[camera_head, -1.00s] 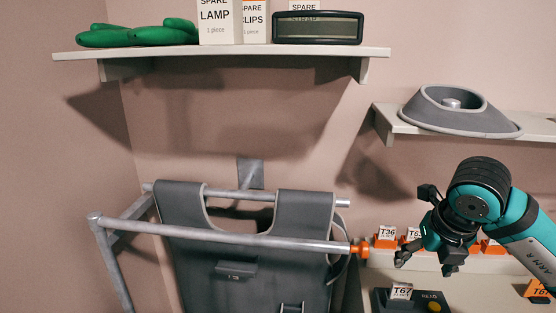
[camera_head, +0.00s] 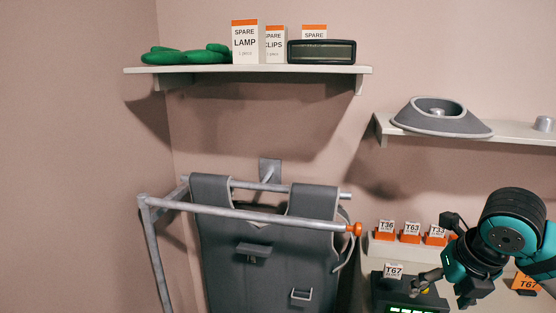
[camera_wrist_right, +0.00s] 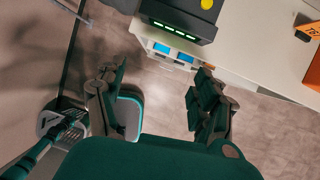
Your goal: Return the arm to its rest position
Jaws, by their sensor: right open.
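My right arm, black and teal, comes in from the right edge of the head view. Its gripper (camera_head: 440,292) is open and empty, in front of the wall beside a dark device (camera_head: 387,292) tagged T67. In the right wrist view the open fingers (camera_wrist_right: 157,108) stand wide apart, with only floor between them. The dark device with its green lights (camera_wrist_right: 177,27) shows beyond the fingertips there. My left gripper is in neither view.
Orange-based tags (camera_head: 411,237) stand on a ledge behind the right gripper. A grey apron (camera_head: 270,265) hangs on a metal rail (camera_head: 250,222) to the left. A shelf (camera_head: 250,69) holds boxes; another shelf (camera_head: 520,132) bears a grey collar (camera_head: 440,118).

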